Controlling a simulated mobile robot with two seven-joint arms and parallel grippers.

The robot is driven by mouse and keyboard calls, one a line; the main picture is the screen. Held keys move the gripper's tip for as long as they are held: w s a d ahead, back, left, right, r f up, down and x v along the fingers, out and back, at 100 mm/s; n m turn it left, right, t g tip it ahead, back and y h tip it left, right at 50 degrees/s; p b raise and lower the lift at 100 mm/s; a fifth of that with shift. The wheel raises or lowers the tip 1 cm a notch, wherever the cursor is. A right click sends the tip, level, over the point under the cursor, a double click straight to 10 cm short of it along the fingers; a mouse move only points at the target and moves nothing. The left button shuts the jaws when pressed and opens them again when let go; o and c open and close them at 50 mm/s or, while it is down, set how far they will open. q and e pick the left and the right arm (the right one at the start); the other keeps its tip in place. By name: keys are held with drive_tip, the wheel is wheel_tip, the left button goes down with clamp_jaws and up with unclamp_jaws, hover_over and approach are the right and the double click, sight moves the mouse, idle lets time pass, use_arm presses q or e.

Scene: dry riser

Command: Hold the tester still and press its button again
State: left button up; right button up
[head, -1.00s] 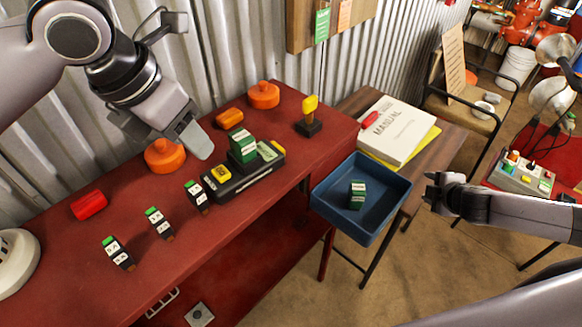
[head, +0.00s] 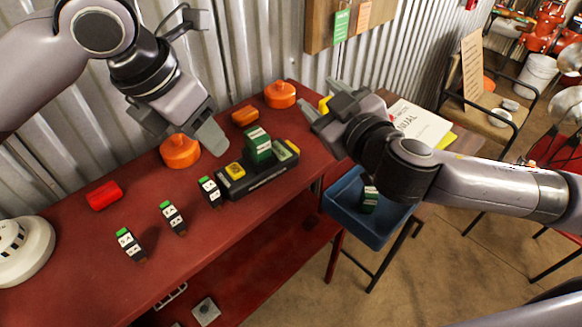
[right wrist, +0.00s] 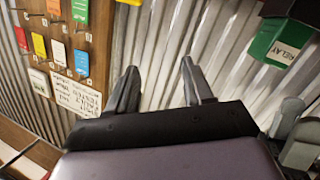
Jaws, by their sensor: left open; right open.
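The tester (head: 262,182) is a dark flat box on the red bench with a yellow button (head: 235,170) at its left end. A green relay (head: 257,146) stands upright on it. My left gripper (head: 208,138) is open just behind and left of the tester, above the bench, and does not appear to touch it. My right gripper (head: 320,98) is open and empty, above the bench's right end, right of the tester. In the right wrist view its fingers (right wrist: 160,85) are apart with corrugated wall behind them. The relay also shows at upper right there (right wrist: 280,45).
Orange round pieces (head: 180,151) and a red block (head: 104,195) lie around. A blue tray (head: 350,220) stands right, partly under my right arm. The yellow-topped stamp is mostly hidden.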

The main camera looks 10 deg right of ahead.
sight(266, 158)
drive_tip(key=s+a+f+m+g+y, duration=0.2)
drive_tip(key=s+a+f+m+g, duration=0.15)
drive_tip(key=s+a+f, duration=0.45)
drive_tip(key=shift+n+g, duration=0.35)
drive_tip(key=shift+n, duration=0.1)
drive_tip(key=shift+w+a+f, duration=0.1)
drive_tip(key=shift+w+a, duration=0.2)
drive_tip(key=shift+w, duration=0.45)
drive_tip(key=shift+w+a+f, duration=0.1)
drive_tip(key=shift+w+a, duration=0.2)
drive_tip(key=shift+w, duration=0.4)
drive_tip(key=shift+w+a, duration=0.3)
drive_tip(key=shift+w, duration=0.45)
drive_tip(key=c, duration=0.9)
use_arm(q)
clamp_jaws()
